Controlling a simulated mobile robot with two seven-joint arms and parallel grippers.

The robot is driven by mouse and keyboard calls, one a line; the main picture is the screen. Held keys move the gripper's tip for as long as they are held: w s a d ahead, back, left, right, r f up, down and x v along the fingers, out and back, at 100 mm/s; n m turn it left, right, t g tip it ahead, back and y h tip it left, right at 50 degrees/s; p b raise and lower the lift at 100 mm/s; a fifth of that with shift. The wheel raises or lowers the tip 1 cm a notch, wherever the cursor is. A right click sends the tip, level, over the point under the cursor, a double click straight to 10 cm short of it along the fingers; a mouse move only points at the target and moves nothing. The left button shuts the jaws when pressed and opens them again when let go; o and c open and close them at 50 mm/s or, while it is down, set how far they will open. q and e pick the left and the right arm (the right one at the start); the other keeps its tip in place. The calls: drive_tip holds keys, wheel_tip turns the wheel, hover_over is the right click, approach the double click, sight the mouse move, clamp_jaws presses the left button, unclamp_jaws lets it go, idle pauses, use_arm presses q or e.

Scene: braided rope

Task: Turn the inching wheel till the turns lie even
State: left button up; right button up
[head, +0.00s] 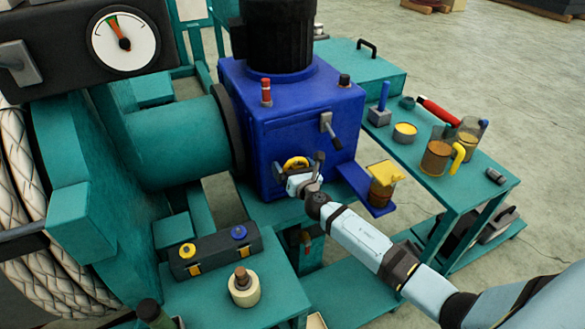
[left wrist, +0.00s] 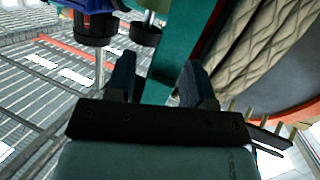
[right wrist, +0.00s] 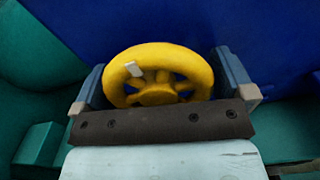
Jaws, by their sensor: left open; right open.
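The yellow inching wheel (head: 294,162) is on the front of the blue gearbox (head: 300,120). In the right wrist view the wheel (right wrist: 158,60) faces me, with a small white mark on the left of its rim. My right gripper (head: 301,165) is open, its fingers on either side of the wheel; I cannot tell whether they touch it. The pale braided rope turns (head: 22,190) lie on the drum at the far left, partly cut off; some rope (left wrist: 262,45) also shows in the left wrist view. My left gripper (left wrist: 160,80) is open and empty, and out of the head view.
A dial gauge (head: 124,40) stands top left, its needle slightly left of upright. A lever (head: 331,130) sticks out of the gearbox above my right gripper. A teal bench (head: 480,188) at right holds cups and tools. A black box (head: 215,252) stands at front.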

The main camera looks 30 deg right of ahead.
use_arm(q)
drive_tip(key=shift+d+r, duration=0.15)
use_arm(e)
drive_tip(key=c, duration=0.7)
drive_tip(key=shift+o, duration=0.3)
use_arm(q)
drive_tip(key=shift+f, duration=0.25)
use_arm(e)
drive_tip(key=shift+m, duration=0.3)
